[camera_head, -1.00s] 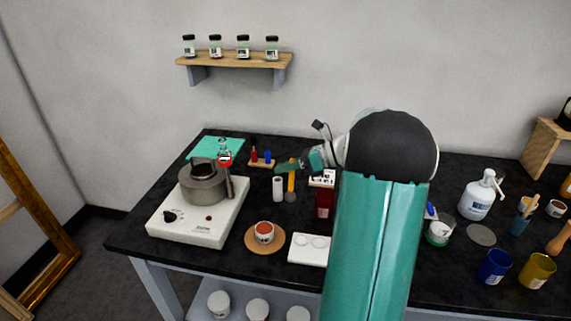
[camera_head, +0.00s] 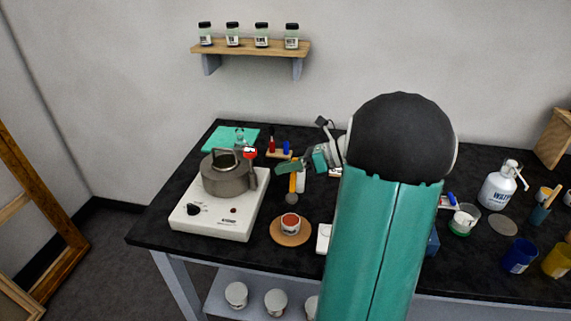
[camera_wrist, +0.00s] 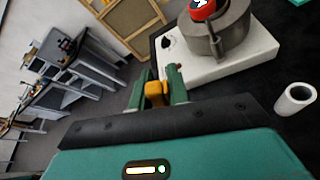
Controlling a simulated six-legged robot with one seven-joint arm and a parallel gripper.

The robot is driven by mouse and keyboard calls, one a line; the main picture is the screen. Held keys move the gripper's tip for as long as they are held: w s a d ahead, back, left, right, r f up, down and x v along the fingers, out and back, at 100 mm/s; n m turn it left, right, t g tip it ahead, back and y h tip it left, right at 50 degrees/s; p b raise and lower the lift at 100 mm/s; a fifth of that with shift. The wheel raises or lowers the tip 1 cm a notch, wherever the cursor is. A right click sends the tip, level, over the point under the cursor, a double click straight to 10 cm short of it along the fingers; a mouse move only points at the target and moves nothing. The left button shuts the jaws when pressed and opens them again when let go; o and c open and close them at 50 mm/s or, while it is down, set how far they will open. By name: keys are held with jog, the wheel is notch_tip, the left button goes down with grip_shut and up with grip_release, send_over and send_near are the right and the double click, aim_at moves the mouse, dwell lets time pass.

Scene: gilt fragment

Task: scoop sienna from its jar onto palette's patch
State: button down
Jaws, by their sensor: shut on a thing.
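My gripper (camera_head: 290,167) is shut on a yellow-handled tool (camera_head: 293,183) above the table. The tool hangs down and ends in a grey round part. In the wrist view my gripper (camera_wrist: 156,88) has the yellow handle (camera_wrist: 155,93) between its two green fingers. A small pot of red-brown stuff (camera_head: 290,223) stands on a round wooden coaster, below the tool in the picture. It may be the sienna jar, but I cannot read a label. A white slab (camera_head: 323,239), perhaps the palette, is mostly hidden behind my arm; its patch is not visible.
A white hotplate (camera_head: 208,219) with a grey pot (camera_head: 229,176) stands at left; the pot also shows in the wrist view (camera_wrist: 222,30). A white cylinder (camera_wrist: 295,98) stands near my gripper. Lidded jars line the wall shelf (camera_head: 252,49). Bottles and cups crowd the right.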

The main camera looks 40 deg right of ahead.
notch_tip(320, 180, down, 6)
dwell(0.6)
jog(key=shift+w+f, duration=0.1)
jog(key=shift+f, duration=0.7)
dwell(1.6)
notch_tip(320, 180, up, 7)
dwell(0.9)
jog(key=shift+a, duration=0.1)
dwell(0.6)
